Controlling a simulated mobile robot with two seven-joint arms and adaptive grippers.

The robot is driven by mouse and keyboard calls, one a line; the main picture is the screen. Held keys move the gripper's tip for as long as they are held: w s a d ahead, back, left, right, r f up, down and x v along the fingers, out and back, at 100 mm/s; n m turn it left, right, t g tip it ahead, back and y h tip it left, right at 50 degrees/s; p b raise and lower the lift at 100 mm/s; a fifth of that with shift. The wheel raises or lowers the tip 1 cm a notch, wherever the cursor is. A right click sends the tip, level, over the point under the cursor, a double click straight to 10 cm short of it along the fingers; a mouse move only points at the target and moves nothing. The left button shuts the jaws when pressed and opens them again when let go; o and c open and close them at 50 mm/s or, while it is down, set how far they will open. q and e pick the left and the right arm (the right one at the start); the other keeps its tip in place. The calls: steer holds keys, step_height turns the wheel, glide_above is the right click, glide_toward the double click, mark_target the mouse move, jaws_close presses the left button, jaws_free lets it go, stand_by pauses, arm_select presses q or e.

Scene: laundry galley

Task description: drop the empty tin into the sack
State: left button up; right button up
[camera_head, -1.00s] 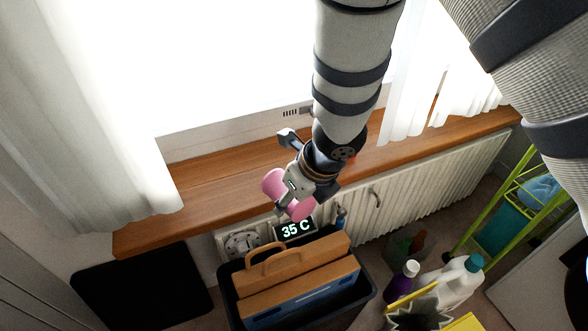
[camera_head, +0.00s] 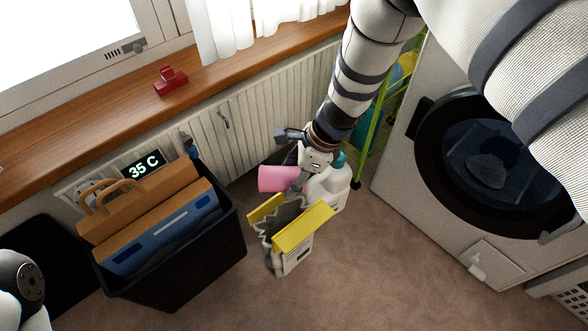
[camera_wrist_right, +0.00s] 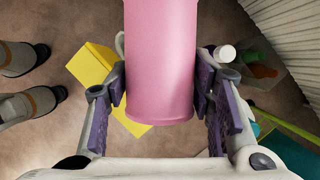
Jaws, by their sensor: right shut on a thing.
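The empty tin is a plain pink cylinder (camera_head: 276,179). My right gripper (camera_head: 300,178) is shut on it, and it lies on its side in the head view. In the right wrist view the tin (camera_wrist_right: 160,65) sits between the two purple-padded fingers. The sack (camera_head: 296,258) stands on the floor just below the tin. It is pale, with a jagged open mouth and yellow flaps on two sides. The tin is over the sack's far left edge, apart from it. My left gripper is out of view; only a part of my left arm shows at bottom left.
A black bin (camera_head: 175,275) holding brown and blue bags stands left of the sack. A white jug (camera_head: 335,190) stands close behind the sack. A washing machine (camera_head: 440,190) is at right. A red object (camera_head: 170,80) sits on the wooden sill. Carpet in front is clear.

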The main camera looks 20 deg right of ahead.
steer(key=shift+s+d+f, duration=0.15)
steer(key=shift+d+f, duration=0.05)
steer(key=shift+d, duration=0.1)
steer(key=shift+f, duration=0.2)
arm_select(q)
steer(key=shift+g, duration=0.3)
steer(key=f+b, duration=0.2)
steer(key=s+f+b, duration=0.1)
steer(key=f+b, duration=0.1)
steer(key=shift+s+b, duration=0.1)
steer(key=shift+b, duration=0.25)
arm_select(e)
step_height(320, 180, down, 6)
steer(key=shift+a+r, duration=0.1)
steer(key=shift+r, duration=0.1)
steer(key=o, duration=1.2)
steer(key=v, duration=1.2)
